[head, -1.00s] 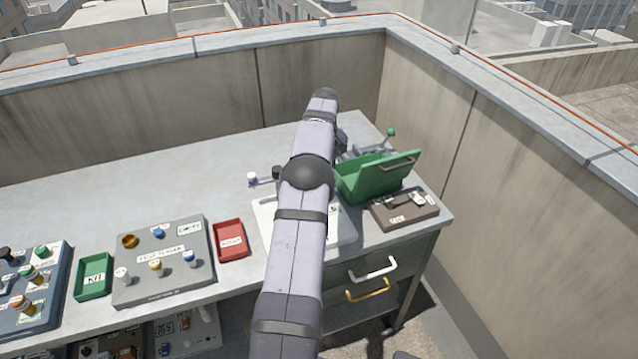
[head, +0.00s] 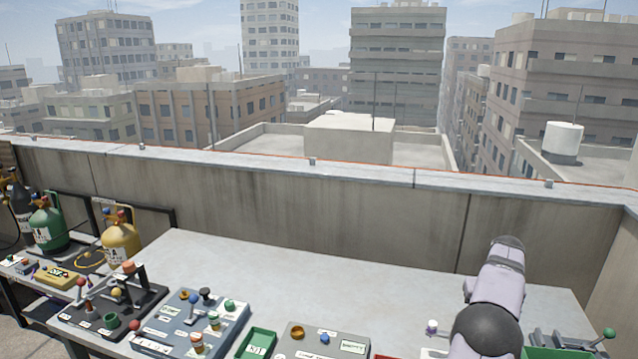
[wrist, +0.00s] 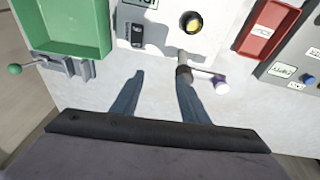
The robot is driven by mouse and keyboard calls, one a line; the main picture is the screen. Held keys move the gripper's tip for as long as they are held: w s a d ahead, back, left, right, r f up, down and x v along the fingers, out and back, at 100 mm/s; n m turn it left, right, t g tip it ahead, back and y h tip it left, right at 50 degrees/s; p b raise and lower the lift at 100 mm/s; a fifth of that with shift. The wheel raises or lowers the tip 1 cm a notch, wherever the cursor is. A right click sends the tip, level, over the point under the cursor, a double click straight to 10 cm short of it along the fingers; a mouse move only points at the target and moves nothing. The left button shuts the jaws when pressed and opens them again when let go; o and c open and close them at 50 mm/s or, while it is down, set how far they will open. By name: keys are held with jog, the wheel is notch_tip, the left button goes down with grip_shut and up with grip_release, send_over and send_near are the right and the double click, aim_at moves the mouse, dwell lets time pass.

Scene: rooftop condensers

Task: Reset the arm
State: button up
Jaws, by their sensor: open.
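My gripper (wrist: 160,88) shows in the wrist view with its two dark blue fingers apart and nothing between them. It is above the grey bench top, by the edge of a white panel (wrist: 205,12). The right finger is close to a lever with a purple-white knob (wrist: 221,83); I cannot tell whether they touch. In the head view my arm rises at the right and my gripper is hidden. The lever's knob (head: 432,326) shows there left of my arm.
A green open box (wrist: 85,25) with a green-knobbed lever (wrist: 15,69) stands on the left in the wrist view. A red tray (wrist: 262,28) lies on the right. In the head view, gas cylinders (head: 48,225) stand far left, and a parapet (head: 290,205) runs behind the bench.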

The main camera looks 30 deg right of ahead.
jog(key=w+a+r+n+y+p, duration=0.15)
jog(key=w+a, duration=0.25)
jog(key=a, duration=0.6)
jog(key=w+a+r+n+p, duration=0.1)
jog(key=w+a+r+p, duration=0.15)
jog(key=a, duration=0.75)
jog(key=w+a+r+n+p, duration=0.15)
jog(key=w+a, duration=0.25)
jog(key=a, duration=0.7)
jog(key=s+a+r+n+p, duration=0.15)
jog(key=s+a, duration=0.25)
jog(key=a, duration=0.9)
jog(key=s+a+n+g+p, duration=0.2)
jog(key=s+a+n, duration=0.1)
jog(key=s+a, duration=0.9)
notch_tip(320, 180, down, 50)
jog(key=b, duration=4.9)
jog(key=shift+s+d+r+y, duration=0.15)
jog(key=shift+s+d+y, duration=0.2)
jog(key=shift+d, duration=0.05)
